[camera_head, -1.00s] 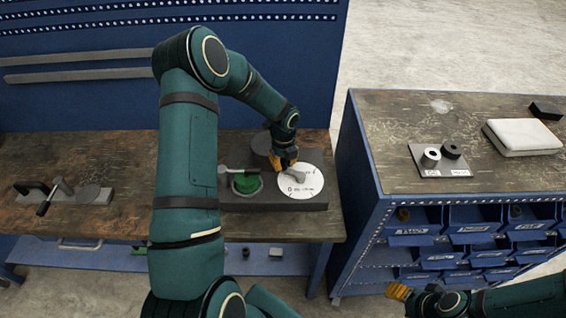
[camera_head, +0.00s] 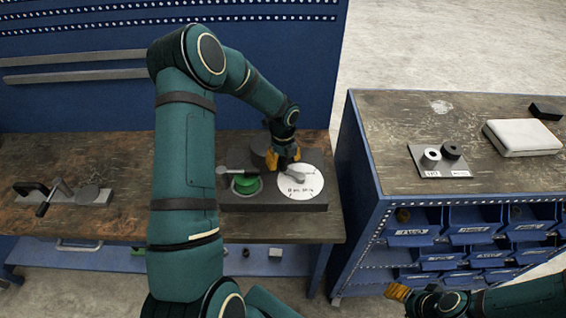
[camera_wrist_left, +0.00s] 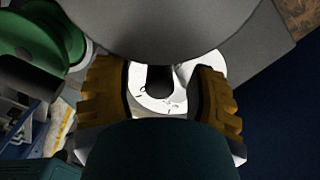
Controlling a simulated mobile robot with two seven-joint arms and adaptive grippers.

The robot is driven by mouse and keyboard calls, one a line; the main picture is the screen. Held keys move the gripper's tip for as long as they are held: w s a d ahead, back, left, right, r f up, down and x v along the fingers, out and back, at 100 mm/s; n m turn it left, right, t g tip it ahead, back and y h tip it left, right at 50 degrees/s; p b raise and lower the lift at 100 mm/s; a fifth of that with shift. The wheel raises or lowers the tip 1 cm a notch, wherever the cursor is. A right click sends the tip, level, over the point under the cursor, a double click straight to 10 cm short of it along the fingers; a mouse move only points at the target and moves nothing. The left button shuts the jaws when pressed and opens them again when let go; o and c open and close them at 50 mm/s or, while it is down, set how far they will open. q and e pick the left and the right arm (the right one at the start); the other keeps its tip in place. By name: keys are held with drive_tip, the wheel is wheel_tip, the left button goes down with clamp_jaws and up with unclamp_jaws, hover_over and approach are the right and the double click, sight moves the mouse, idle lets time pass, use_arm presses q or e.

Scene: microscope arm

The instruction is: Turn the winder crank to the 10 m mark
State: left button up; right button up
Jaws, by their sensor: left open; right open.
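The winder's dark grey base (camera_head: 312,206) sits at the right end of the wooden bench. It carries a green spool (camera_head: 245,186) with a grey arm (camera_head: 226,170) over it, and a white marked dial (camera_head: 313,184). A light grey crank (camera_head: 294,176) lies across the dial, which has a 0 near its lower left; the other marks are too small to read. My left gripper (camera_head: 284,166) is open at the dial's left edge, by the crank. In the left wrist view a dark round post (camera_wrist_left: 160,80) shows between its fingers. My right gripper (camera_head: 398,292) is open, low at the right, away from the winder.
A dark cylinder (camera_head: 262,150) stands behind the dial and spool. A second crank fixture (camera_head: 75,194) sits at the bench's left. The right cabinet top holds a plate with two rings (camera_head: 430,172) and a white case (camera_head: 522,137). Blue bins are below.

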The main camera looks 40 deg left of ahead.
use_arm(q)
wheel_tip(320, 180, up, 11)
drive_tip(key=shift+f, duration=0.1)
idle(0.3)
